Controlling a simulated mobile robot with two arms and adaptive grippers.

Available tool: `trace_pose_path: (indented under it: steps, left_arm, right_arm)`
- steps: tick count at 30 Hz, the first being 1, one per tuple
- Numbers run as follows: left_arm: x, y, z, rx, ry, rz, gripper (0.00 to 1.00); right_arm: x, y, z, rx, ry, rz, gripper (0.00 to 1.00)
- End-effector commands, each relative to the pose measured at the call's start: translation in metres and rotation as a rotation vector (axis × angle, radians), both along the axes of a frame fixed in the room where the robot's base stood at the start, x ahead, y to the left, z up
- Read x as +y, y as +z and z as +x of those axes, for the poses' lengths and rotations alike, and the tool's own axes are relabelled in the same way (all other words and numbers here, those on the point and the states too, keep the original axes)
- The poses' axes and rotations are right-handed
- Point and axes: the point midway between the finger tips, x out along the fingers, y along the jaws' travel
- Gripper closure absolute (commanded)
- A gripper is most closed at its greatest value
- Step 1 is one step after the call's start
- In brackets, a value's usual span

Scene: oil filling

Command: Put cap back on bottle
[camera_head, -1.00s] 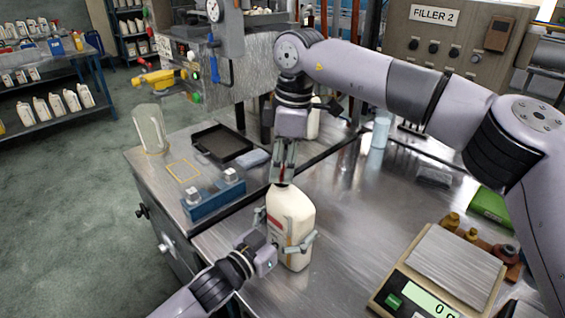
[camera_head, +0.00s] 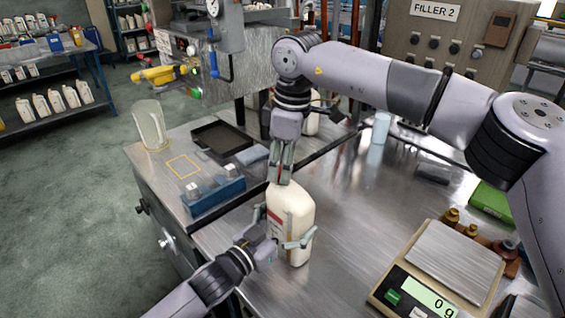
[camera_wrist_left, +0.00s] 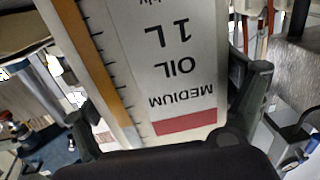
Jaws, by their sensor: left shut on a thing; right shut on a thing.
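The white oil bottle (camera_head: 291,205) stands upright on the metal bench, with a red label band. My left gripper (camera_head: 282,230) is shut around its body from the near left side. In the left wrist view the bottle (camera_wrist_left: 165,60) fills the middle between the fingers, its "MEDIUM OIL 1 L" print upside down. My right gripper (camera_head: 281,180) points down at the bottle's top, its fingers close together on the cap, right at the mouth. The cap and the mouth are mostly hidden by the fingers, so I cannot tell how the cap sits.
A scale (camera_head: 440,270) reading 0 g stands at the front right, by a rack of small brown weights (camera_head: 470,231). A blue block (camera_head: 213,197) and a black tray (camera_head: 221,138) lie left of the bottle. A clear jug (camera_head: 149,125) stands at the bench's left corner.

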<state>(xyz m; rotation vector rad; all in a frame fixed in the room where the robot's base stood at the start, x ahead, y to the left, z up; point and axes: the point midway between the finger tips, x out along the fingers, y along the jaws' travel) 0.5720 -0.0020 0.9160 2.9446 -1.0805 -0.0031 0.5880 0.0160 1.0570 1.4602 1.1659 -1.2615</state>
Motion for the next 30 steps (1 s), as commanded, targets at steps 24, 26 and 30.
trace_pose_path:
  steps: [24,26,30]
  left_arm:
    - [-0.0002,-0.0004,-0.0002,0.003,0.000,-0.002,0.87]
    - [-0.0002,-0.0004,-0.0002,0.003,0.000,-0.002,0.87]
    - [-0.0002,-0.0003,-0.0002,0.003,0.000,-0.002,0.87]
  right_arm:
    - [0.0001,0.0003,-0.0001,-0.001,-0.080,0.001,0.50]
    - [0.0001,0.0003,-0.0001,-0.001,-0.080,0.001,0.50]
    - [0.0002,0.0016,0.0000,-0.001,-0.080,0.002,0.50]
